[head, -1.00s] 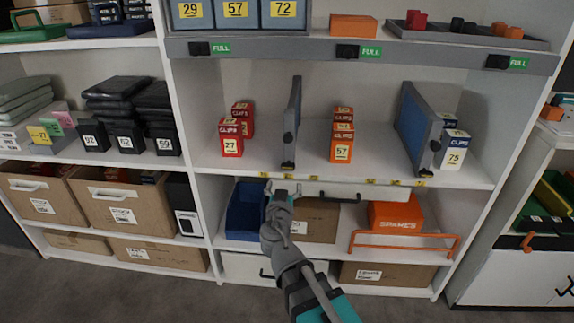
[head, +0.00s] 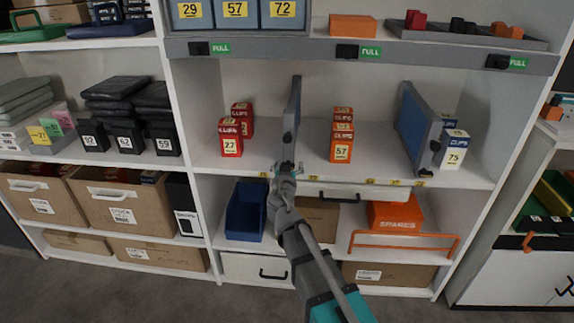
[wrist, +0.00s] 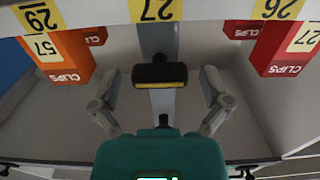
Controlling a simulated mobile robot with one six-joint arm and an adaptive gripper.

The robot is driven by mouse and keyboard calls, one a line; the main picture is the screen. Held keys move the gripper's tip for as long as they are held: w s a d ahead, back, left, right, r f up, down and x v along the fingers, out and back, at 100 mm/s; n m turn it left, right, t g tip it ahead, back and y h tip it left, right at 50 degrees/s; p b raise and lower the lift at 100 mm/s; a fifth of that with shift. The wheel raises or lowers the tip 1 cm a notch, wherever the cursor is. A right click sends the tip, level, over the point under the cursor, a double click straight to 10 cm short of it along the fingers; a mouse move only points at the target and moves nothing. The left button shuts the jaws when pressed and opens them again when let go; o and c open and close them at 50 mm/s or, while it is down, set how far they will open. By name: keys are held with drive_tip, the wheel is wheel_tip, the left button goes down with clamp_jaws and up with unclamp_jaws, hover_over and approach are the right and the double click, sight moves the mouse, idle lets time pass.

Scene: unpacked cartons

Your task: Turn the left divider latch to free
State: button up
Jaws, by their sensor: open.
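The left divider (head: 295,100) is a grey upright panel on the middle shelf, between the red and orange clips boxes. Its latch (head: 288,137) is a small dark knob on the front edge. In the wrist view, the latch (wrist: 160,75) is a black bar with a yellow strip, lying crosswise over the grey divider post. My gripper (head: 285,168) is at the shelf's front edge, just below the latch. In the wrist view, my gripper (wrist: 160,88) is open, with one finger on each side of the latch and visible gaps between.
Red clips boxes (head: 231,138) stand left of the divider and orange clips boxes (head: 341,143) right of it. A second divider (head: 418,125) stands further right. Below the shelf are a blue bin (head: 245,211) and a white drawer front with a black handle (head: 339,197).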

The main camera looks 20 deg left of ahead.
drive_tip(key=c, duration=1.1)
drive_tip(key=shift+a, duration=0.15)
drive_tip(key=shift+c, duration=0.3)
drive_tip(key=shift+n, duration=1.3)
drive_tip(key=n, duration=1)
drive_tip(key=shift+a+f+n, duration=0.15)
drive_tip(key=shift+f+n, duration=0.05)
drive_tip(key=shift+n, duration=0.2)
